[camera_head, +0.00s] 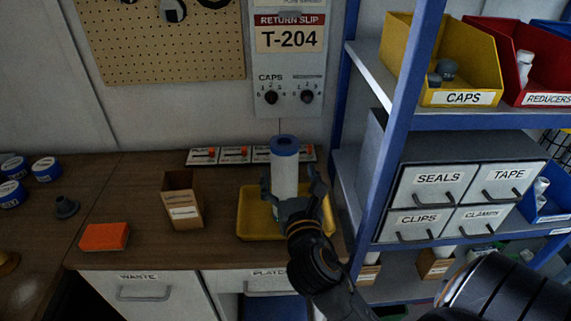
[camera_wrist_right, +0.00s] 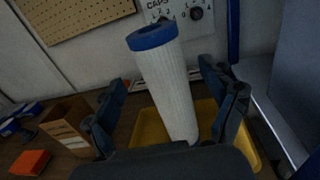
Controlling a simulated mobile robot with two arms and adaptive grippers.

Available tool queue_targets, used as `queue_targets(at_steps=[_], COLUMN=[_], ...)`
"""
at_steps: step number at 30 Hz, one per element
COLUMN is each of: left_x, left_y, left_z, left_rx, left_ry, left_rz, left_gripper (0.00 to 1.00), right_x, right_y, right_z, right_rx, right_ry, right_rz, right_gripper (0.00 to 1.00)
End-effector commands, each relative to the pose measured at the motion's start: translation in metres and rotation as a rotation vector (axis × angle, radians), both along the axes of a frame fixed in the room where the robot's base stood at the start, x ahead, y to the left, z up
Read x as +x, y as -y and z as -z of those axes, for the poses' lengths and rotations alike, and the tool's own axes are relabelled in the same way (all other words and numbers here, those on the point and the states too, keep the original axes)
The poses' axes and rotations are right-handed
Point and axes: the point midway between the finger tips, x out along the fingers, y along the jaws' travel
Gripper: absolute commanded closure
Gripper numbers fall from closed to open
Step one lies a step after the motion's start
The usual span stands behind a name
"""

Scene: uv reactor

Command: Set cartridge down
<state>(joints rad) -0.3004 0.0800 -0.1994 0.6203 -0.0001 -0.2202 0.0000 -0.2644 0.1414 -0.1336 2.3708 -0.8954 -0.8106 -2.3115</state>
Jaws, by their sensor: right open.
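The cartridge (camera_head: 284,170) is a white cylinder with a blue cap at its top. In the head view it stands upright in the yellow tray (camera_head: 250,224), and its lower end is hidden behind my gripper. My right gripper (camera_head: 291,192) is open, with one finger on each side of the cartridge. In the right wrist view the cartridge (camera_wrist_right: 165,85) stands between the spread fingers of the gripper (camera_wrist_right: 168,108), with gaps visible on both sides. The tray (camera_wrist_right: 150,127) shows beneath it. My left gripper is not in view.
A small cardboard box (camera_head: 182,203) and an orange block (camera_head: 104,236) are left of the tray. Blue rolls (camera_head: 46,169) lie at the far left. A blue-framed shelf (camera_head: 395,125) with drawers and bins stands close on the right. A panel (camera_head: 290,60) hangs behind.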

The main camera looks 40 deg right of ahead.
Motion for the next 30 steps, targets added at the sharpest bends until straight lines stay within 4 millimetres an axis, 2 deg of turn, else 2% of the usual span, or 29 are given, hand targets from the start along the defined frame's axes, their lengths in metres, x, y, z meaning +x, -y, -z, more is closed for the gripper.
queue_targets(at_steps=[4,10,30], left_x=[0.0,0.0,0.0], left_y=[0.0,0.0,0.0], left_z=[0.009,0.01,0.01], left_rx=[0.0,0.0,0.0], left_ry=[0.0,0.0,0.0], left_rz=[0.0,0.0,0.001], left_gripper=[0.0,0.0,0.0], right_x=[-0.029,-0.049,-0.053], right_y=[-0.013,-0.023,-0.025], right_z=[0.003,0.001,0.0], right_rx=[0.002,0.001,0.0], right_ry=[-0.002,0.0,0.001], right_rz=[-0.001,0.0,0.0], right_gripper=[0.17,0.17,0.17])
